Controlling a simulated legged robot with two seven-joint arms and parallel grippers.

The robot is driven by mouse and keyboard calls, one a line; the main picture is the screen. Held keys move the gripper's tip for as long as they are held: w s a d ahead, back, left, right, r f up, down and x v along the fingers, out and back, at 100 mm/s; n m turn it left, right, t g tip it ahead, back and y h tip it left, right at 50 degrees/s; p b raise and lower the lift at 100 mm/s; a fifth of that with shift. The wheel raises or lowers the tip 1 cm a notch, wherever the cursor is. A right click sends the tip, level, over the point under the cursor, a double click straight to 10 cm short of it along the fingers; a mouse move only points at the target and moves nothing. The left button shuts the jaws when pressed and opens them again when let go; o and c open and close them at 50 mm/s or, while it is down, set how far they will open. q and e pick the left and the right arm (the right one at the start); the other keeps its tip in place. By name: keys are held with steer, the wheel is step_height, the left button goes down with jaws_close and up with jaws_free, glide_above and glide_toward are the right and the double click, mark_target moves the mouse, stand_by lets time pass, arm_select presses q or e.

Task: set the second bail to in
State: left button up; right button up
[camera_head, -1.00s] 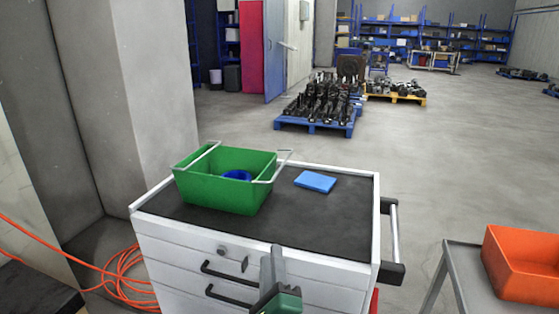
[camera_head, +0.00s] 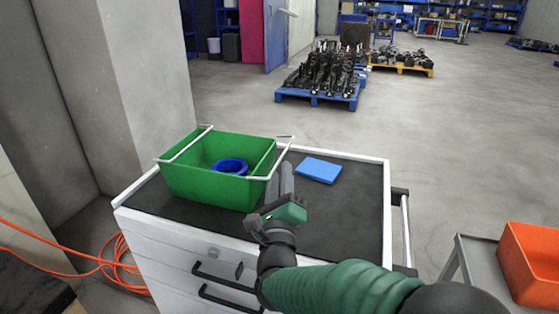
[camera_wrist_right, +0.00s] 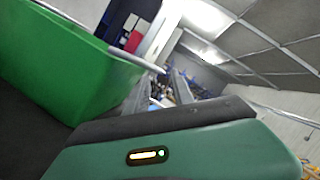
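A green bin (camera_head: 212,187) stands on the cabinet top with two pale wire bails. The left bail (camera_head: 190,142) lies along the bin's left end and appears folded inward. The right bail (camera_head: 284,153) sticks outward past the right rim. My right gripper (camera_head: 280,168) is just outside the bin's right end, its two grey fingers apart and pointing away from me, close to the right bail. Whether they touch it I cannot tell. In the right wrist view the bin (camera_wrist_right: 70,60) is at left, with the right bail (camera_wrist_right: 138,62) beyond the fingers. My left gripper is out of view.
A blue ring (camera_head: 230,167) lies inside the bin. A blue block (camera_head: 318,170) lies on the cabinet's dark top (camera_head: 345,215), right of my gripper. An orange bin (camera_head: 530,262) stands on a grey table at right. The top's right part is mostly clear.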

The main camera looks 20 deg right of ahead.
mark_target(279, 160)
steer(key=x, duration=0.4)
steer(key=shift+w+r, duration=0.1)
steer(key=shift+w, duration=0.1)
steer(key=shift+w+a+r, duration=0.1)
steer(key=shift+w+r, duration=0.05)
steer(key=shift+w, duration=0.1)
jaws_close()
